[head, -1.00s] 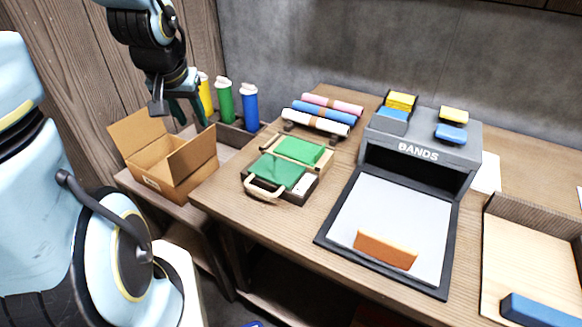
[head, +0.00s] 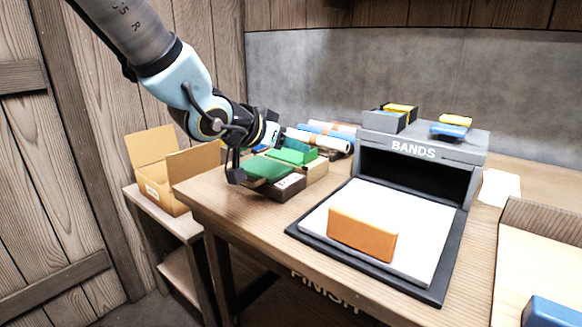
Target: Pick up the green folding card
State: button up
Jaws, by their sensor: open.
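Two green flat pieces lie at the left part of the workbench. One green piece (head: 263,169) is on a dark low box (head: 285,187) at the front. A second, brighter green piece (head: 291,156) is on a light wooden box (head: 317,171) just behind. I cannot tell from this view which one is the folding card. My gripper (head: 252,160) is open, low over the left edge of these pieces. One dark finger hangs at the front box's left side; the other finger is hard to make out. Whether it touches anything is unclear.
An open cardboard box (head: 163,190) stands on a lower shelf to the left. Rolled sheets (head: 319,140) lie behind the green pieces. A grey BANDS unit (head: 423,146) stands right, with an orange block (head: 362,233) on the white pad before it. A wooden tray (head: 510,255) is far right.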

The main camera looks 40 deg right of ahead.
aim_at(292, 151)
jog(key=x, duration=0.2)
jog(key=b+x, duration=0.1)
jog(key=x, duration=0.2)
jog(key=b+x, duration=0.1)
jog(key=x, duration=0.1)
jog(key=shift+w, duration=0.35)
jog(key=shift+c, duration=0.2)
grip_shut()
